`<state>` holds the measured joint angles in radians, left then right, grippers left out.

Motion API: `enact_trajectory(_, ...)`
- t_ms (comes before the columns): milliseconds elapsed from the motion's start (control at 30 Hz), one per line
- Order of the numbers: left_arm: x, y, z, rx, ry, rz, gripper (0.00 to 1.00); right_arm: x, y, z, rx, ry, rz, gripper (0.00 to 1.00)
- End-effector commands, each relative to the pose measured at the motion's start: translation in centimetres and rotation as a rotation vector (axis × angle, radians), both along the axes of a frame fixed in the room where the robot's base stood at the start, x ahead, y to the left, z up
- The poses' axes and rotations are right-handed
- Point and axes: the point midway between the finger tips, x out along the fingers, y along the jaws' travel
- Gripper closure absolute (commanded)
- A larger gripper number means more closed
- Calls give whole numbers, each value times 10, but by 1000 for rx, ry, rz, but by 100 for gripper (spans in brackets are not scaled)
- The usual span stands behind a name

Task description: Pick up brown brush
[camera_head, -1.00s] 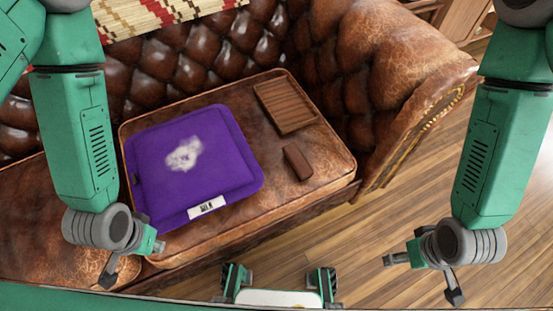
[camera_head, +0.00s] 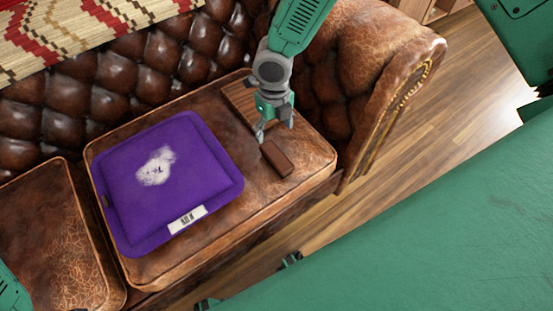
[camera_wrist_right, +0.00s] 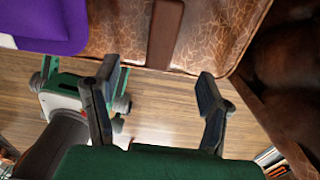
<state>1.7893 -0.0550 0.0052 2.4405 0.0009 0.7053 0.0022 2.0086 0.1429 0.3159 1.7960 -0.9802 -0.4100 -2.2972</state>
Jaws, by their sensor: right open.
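In the right wrist view the brush (camera_wrist_right: 165,32) shows at the top middle, lying beyond and between the two fingertips. My right gripper (camera_head: 275,130) is open and empty. It hangs over the seat right by the brush, just above it in the head picture; I cannot tell its exact height. Its two spread fingers (camera_wrist_right: 158,85) show in the right wrist view. My left gripper is out of view.
A purple cushion (camera_head: 215,160) with a white patch lies left of the brush. The tufted armrest (camera_head: 365,60) rises at the right. Wooden floor (camera_head: 430,120) lies beyond the seat's front edge.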

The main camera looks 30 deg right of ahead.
Motion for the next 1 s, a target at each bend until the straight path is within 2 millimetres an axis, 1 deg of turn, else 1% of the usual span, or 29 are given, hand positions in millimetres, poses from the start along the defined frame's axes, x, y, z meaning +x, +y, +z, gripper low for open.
enact_trajectory(67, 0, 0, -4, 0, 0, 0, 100, 3, -2, -6, -9, -3, 32, 34)
enact_trajectory(133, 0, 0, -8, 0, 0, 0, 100, 3, -2, -18, -12, -3, 41, 34)
enact_trajectory(300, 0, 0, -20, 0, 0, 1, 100, 2, -2, -55, -11, -2, 38, 34)
enact_trajectory(400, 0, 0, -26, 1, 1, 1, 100, 2, -2, -71, -10, -2, 38, 34)
enact_trajectory(500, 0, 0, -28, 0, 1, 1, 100, 3, -2, -80, -10, -3, 36, 34)
enact_trajectory(667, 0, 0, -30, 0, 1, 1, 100, 2, -2, -87, -8, -4, 35, 34)
enact_trajectory(733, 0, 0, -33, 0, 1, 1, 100, 1, -3, -93, -9, -3, 35, 34)
enact_trajectory(900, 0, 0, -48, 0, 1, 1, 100, -3, -6, -119, -9, -2, 35, 34)
enact_trajectory(1000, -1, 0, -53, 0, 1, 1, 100, -3, -6, -133, -8, -3, 35, 34)
